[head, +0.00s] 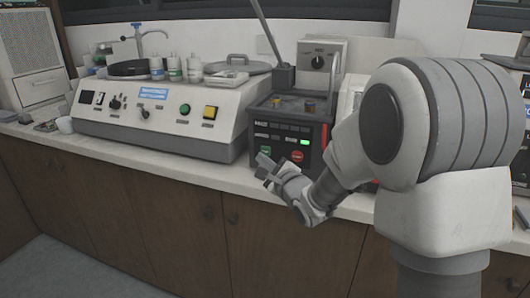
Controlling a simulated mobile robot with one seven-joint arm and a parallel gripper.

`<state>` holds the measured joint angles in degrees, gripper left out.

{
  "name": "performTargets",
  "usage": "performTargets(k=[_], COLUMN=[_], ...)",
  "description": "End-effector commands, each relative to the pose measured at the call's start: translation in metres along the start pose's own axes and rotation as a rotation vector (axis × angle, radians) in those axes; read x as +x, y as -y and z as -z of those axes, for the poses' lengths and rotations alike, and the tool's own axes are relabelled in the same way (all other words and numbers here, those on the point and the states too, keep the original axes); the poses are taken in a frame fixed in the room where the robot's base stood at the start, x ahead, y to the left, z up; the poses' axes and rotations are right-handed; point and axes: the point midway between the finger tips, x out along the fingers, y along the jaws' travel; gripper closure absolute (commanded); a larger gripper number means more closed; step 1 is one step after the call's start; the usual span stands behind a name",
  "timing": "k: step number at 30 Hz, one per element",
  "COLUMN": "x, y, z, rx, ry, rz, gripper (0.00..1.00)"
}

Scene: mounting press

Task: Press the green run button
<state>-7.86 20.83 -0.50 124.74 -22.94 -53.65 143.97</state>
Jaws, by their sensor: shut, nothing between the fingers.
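The mounting press (318,133) is a dark box with a lever on the worktop, near the middle of the head view. Low on its front face, the green run button (265,150) shows at the left and a red button (297,156) at the right. A small green light (304,142) glows above the red button. My gripper (262,165) is shut and empty. Its fingertips are just below the green button in the picture, in front of the press. I cannot tell whether they touch the button or its panel.
A long cream grinder-polisher (155,125) with knobs, its own green button (185,108) and a yellow button (210,111) stands to the left. A grey control box (322,62) is behind the press. The worktop's front edge (235,176) is under my gripper. My arm hides the right side.

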Motion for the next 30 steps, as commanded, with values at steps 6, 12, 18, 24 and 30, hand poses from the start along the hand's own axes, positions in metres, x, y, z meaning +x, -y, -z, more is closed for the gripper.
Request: performTargets(k=[6,12,18,24,30], x=[-0.015,-0.028,-0.032,-0.032,-0.032], y=[-0.012,-0.021,-0.024,-0.024,-0.024], z=[-0.011,-0.02,-0.024,-0.023,-0.023], rx=[0.0,0.001,-0.001,-0.001,0.0], ry=[0.001,0.0,0.001,0.0,0.0], rz=[0.0,0.0,-0.001,-0.001,-0.001], gripper=[1.0,1.0,1.0,1.0,1.0])
